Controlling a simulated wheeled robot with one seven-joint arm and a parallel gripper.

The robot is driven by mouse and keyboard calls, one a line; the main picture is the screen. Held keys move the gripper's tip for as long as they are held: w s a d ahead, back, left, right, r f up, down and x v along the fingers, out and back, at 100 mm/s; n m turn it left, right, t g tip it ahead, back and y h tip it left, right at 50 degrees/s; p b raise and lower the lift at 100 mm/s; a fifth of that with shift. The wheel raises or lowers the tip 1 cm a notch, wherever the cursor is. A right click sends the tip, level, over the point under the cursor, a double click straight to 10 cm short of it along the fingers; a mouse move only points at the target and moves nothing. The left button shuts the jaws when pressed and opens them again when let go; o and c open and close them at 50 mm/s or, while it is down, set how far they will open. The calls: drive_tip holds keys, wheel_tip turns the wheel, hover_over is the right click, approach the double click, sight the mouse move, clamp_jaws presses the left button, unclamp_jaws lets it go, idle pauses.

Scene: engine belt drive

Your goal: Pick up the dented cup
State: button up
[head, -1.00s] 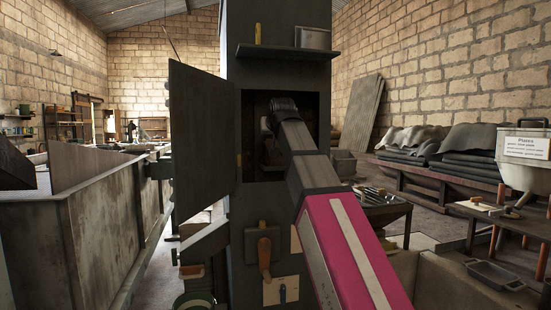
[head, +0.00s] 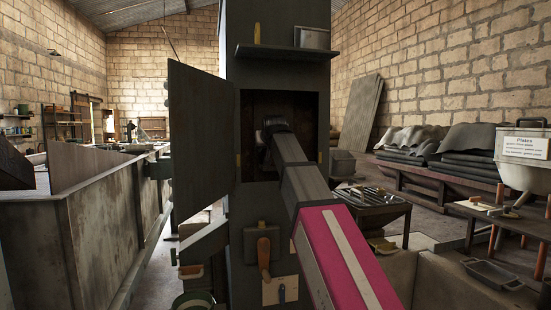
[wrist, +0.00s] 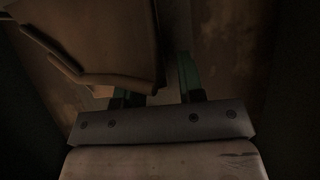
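My arm reaches into the dark opening of the grey column cabinet (head: 292,105). In the head view my own arm hides the gripper's fingers. In the wrist view my gripper (wrist: 162,82) shows two green fingers with a gap between them. A tan, angular thing (wrist: 105,45) with bent-looking edges fills the upper left and covers part of the left finger. I cannot tell whether it is the dented cup, or whether it touches the finger. No cup can be made out clearly in either view.
The cabinet door (head: 203,140) stands open on the left of the opening. A shelf (head: 285,52) with a small metal box sits above it. A wooden-handled lever (head: 264,258) is below. A tool table (head: 370,205) stands to the right. The wrist view is dim, with brown walls close by.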

clamp_jaws()
drive_tip(key=shift+r, duration=0.1)
